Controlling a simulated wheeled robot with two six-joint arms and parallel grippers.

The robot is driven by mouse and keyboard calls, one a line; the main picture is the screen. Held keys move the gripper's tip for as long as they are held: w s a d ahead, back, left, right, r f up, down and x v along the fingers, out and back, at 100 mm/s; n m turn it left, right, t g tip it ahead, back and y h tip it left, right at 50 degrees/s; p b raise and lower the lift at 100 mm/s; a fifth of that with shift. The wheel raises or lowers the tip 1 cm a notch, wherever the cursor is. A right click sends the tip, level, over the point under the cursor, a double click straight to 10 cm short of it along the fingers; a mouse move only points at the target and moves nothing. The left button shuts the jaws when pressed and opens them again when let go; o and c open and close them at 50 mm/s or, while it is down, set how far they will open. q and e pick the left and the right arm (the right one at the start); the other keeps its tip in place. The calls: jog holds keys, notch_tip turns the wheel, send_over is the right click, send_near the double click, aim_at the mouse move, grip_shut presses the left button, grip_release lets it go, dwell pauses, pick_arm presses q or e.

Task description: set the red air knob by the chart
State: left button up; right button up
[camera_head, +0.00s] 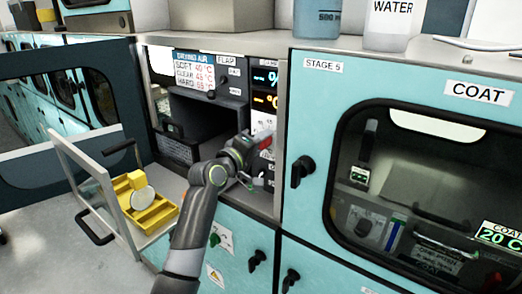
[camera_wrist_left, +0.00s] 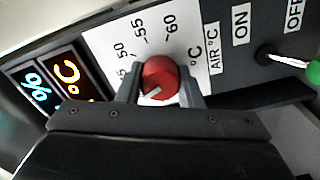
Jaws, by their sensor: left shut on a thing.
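The red air knob (camera_wrist_left: 160,76) sits on a white dial plate in the left wrist view, with 50, 55 and 60 readable around it. Lower numbers are partly hidden by a finger. Its white mark points to the lower left of the picture, away from 55 and 60. My left gripper (camera_wrist_left: 163,82) is shut on the knob, one finger on each side. In the head view the gripper (camera_head: 254,146) is at the panel right of the open chamber. The drying air chart (camera_head: 193,72) hangs above the chamber with soft, clear and hard rows; its digits are small.
The glowing % and °C displays (camera_wrist_left: 52,80) are beside the dial. A green-tipped ON/OFF switch (camera_wrist_left: 314,72) is on the other side. The open glass door (camera_head: 90,185) and yellow tray (camera_head: 152,217) are left of my arm. The teal coat cabinet (camera_head: 310,120) stands right.

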pick_arm(q)
jog(key=m+b, duration=0.1)
jog(key=m, duration=0.1)
jog(key=m+b, duration=0.1)
jog(key=b, duration=0.1)
jog(key=m+b, duration=0.1)
jog(key=m, duration=0.1)
jog(key=shift+f+m, duration=0.3)
jog(key=m+b, duration=0.9)
jog(key=m, duration=0.1)
jog(key=shift+d+m+b, duration=0.1)
jog(key=shift+m+b, duration=0.25)
jog(key=shift+m, duration=0.05)
jog(key=shift+r+m+b, duration=0.1)
jog(key=shift+m+b, duration=1.3)
jog(key=shift+m, duration=0.6)
jog(key=o, duration=1)
jog(key=shift+r, duration=0.15)
jog(key=shift+c, duration=0.2)
jog(key=shift+s, duration=0.1)
